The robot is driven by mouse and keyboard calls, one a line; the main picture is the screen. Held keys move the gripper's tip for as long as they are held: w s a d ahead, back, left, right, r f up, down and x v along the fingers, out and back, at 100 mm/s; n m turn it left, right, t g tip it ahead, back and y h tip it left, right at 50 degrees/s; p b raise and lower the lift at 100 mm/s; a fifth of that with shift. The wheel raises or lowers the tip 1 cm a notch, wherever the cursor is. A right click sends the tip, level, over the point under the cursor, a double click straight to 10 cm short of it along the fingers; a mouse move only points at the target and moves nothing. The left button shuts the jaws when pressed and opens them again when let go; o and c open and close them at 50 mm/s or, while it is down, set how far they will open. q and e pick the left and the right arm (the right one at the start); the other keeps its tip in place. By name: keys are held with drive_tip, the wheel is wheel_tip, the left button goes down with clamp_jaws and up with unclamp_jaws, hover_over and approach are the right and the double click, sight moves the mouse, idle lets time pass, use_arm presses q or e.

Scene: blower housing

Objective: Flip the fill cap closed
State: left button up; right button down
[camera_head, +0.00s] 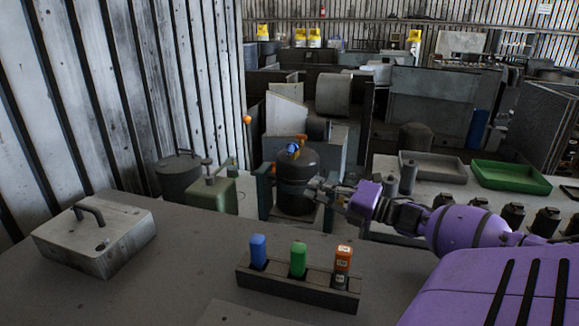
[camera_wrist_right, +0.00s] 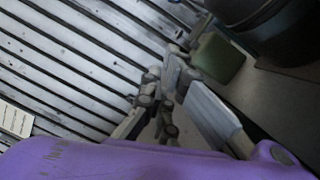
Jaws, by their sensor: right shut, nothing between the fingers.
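A dark rounded tank (camera_head: 297,178) stands beyond the workbench, near the middle of the head view. On its top are a small blue part (camera_head: 293,150) and an orange part (camera_head: 302,138). I cannot tell which is the fill cap or how far open it stands. My right gripper (camera_head: 314,185) is shut and empty, at the tank's right side and below its top. I cannot tell whether it touches the tank. In the right wrist view the gripper fingers (camera_wrist_right: 178,82) show near the middle, with a dark round body (camera_wrist_right: 245,18) at top right. My left gripper is not in view.
A green can (camera_head: 213,192) and a dark pot (camera_head: 179,178) stand left of the tank. In front, a holder (camera_head: 290,291) bears blue, green and orange pieces. A metal box with a handle (camera_head: 95,240) sits at left. Grey (camera_head: 435,177) and green (camera_head: 512,188) trays lie right.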

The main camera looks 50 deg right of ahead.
sight(291, 151)
drive_tip(key=w+d+r, duration=0.1)
drive_tip(key=w+r, duration=0.1)
drive_tip(key=w, duration=0.9)
drive_tip(key=shift+w+b, duration=0.2)
drive_tip(key=shift+b, duration=0.15)
drive_tip(key=shift+r, duration=0.1)
drive_tip(key=shift+r+m+p, duration=0.35)
drive_tip(key=shift+m+p, duration=0.15)
drive_tip(key=shift+r, duration=0.15)
